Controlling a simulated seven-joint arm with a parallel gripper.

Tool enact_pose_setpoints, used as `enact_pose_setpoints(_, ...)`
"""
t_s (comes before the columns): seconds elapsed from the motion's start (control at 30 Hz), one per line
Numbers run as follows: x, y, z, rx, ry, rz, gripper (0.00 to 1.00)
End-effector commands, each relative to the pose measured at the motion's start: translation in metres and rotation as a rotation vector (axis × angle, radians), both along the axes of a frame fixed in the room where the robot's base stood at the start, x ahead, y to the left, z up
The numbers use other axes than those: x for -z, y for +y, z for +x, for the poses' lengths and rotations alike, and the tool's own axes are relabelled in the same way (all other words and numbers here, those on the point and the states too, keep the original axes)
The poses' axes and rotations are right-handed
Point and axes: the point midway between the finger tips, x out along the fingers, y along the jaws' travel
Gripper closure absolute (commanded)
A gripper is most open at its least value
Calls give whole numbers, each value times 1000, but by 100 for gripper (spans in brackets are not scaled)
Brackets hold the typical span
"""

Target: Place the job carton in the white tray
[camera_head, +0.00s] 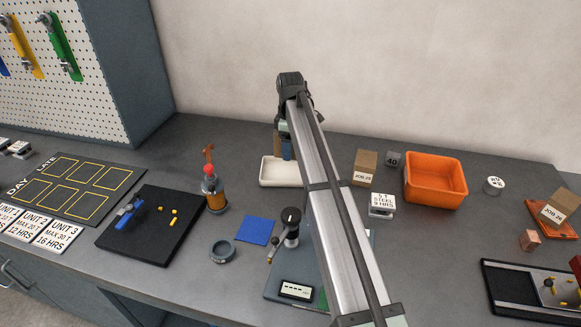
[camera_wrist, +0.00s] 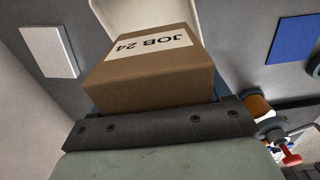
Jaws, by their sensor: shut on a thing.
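A brown carton with a white label reading JOB 24 (camera_wrist: 150,75) is held in my gripper (camera_wrist: 155,128); the fingertips are mostly hidden behind it. In the head view, a small part of the held carton (camera_head: 278,143) shows left of my arm, above the back of the white tray (camera_head: 279,182). The tray is shallow, and my arm covers its right side. Its pale rim and wall (camera_wrist: 103,14) also show beyond the carton in the wrist view. I cannot tell whether the carton touches the tray.
Another job carton (camera_head: 364,172), a dark weight (camera_head: 393,159) and an orange bin (camera_head: 434,181) stand right of my arm. A further carton (camera_head: 562,203) sits at the far right. A red-topped bottle (camera_head: 214,191) stands left of the tray, and a blue square (camera_head: 255,231) lies in front.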

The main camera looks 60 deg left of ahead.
Motion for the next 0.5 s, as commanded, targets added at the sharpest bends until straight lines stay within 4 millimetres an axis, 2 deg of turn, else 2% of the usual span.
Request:
enact_pose_setpoints(0.2, 36, -1, 0, 0, 1, -2, 61)
enact_pose_setpoints(0.5, 62, -1, 0, 0, 1, -1, 61)
